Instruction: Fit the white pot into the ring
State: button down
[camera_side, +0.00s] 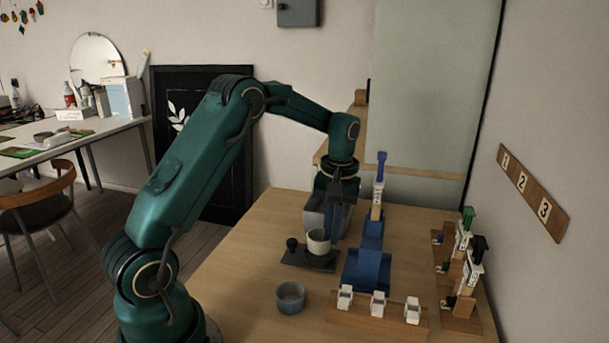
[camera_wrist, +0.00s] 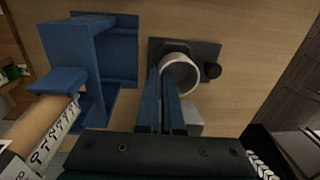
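The white pot (camera_side: 318,241) is a small open-topped round vessel, on or just above a dark plate (camera_side: 296,259) with a black knob; any gap beneath it cannot be made out. The wrist view shows the pot (camera_wrist: 181,74) from above, its hollow inside facing me, beside a dark raised part of the plate (camera_wrist: 205,50). My gripper (camera_side: 334,238) points down at the pot's right side. In the wrist view its two fingers (camera_wrist: 161,72) are close together at the pot's left rim and appear shut on its wall. A round grey-blue ring-like piece (camera_side: 290,297) stands nearer the front; whether it is the ring is unclear.
A blue stand (camera_side: 367,268) is close to the right of the plate. A wooden rack with several white pieces (camera_side: 378,304) lies at the front. Wooden stands with green and black tops (camera_side: 463,255) are at the right. Bare tabletop (camera_side: 245,262) lies left of the plate.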

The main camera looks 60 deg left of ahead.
jog(key=shift+f, duration=1.15)
dwell(2.1)
jog(key=c, duration=1)
grip_release()
jog(key=shift+r, duration=0.15)
jog(key=shift+w+d+r, duration=0.1)
jog(key=shift+r, duration=2.3)
jog(key=shift+w+d+r, duration=0.1)
jog(key=shift+d+r, duration=0.05)
jog(key=shift+r, duration=2.4)
